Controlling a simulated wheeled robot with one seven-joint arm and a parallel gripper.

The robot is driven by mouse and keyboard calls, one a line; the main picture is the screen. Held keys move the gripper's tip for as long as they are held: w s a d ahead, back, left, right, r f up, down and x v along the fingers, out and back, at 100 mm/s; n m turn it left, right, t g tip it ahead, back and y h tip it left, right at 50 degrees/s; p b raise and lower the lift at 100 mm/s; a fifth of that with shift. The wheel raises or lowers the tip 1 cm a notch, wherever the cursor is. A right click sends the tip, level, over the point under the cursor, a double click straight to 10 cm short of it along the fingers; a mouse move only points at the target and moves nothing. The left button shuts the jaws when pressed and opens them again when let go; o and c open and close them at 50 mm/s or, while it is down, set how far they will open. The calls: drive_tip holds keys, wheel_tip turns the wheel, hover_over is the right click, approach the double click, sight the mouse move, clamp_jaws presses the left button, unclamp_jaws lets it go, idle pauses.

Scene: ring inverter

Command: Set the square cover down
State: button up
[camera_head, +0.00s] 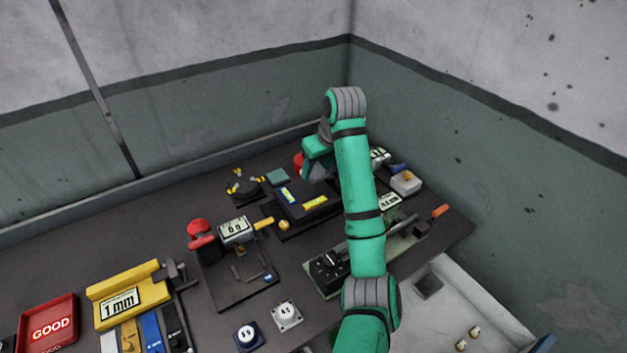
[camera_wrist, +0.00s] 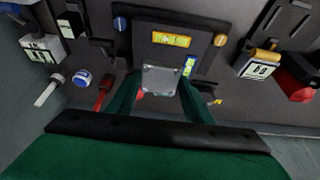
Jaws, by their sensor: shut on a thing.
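The square cover (camera_wrist: 160,79) is a small grey plate with marks at its corners. In the wrist view it sits between the two green fingers of my gripper (camera_wrist: 158,92), which is shut on it. A black block (camera_wrist: 200,58) with yellow labels lies beyond the cover in that view; I cannot tell the height between them. In the head view my gripper (camera_head: 316,166) is above the back of the bench, near the same black block (camera_head: 287,210). The cover and fingertips cannot be made out there.
A red GOOD tray (camera_head: 48,323) is at far left. Walls close off the back and right.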

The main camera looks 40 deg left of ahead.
drive_tip(key=w+a+f, duration=0.1)
drive_tip(key=f, duration=0.1)
drive_tip(key=w+a+f, duration=0.1)
drive_tip(key=f, duration=0.1)
drive_tip(key=w+a+f, duration=0.1)
drive_tip(key=shift+a+f, duration=0.25)
drive_tip(key=shift+f, duration=1.65)
drive_tip(key=shift+f, duration=0.2)
drive_tip(key=o, duration=1.1)
drive_tip(key=shift+w, duration=0.1)
drive_tip(key=shift+o, duration=0.2)
drive_tip(key=shift+r, duration=0.1)
drive_tip(key=v, duration=1.1)
drive_tip(key=shift+w+r, duration=0.1)
drive_tip(key=shift+d+r, duration=0.15)
drive_tip(key=shift+r, duration=0.35)
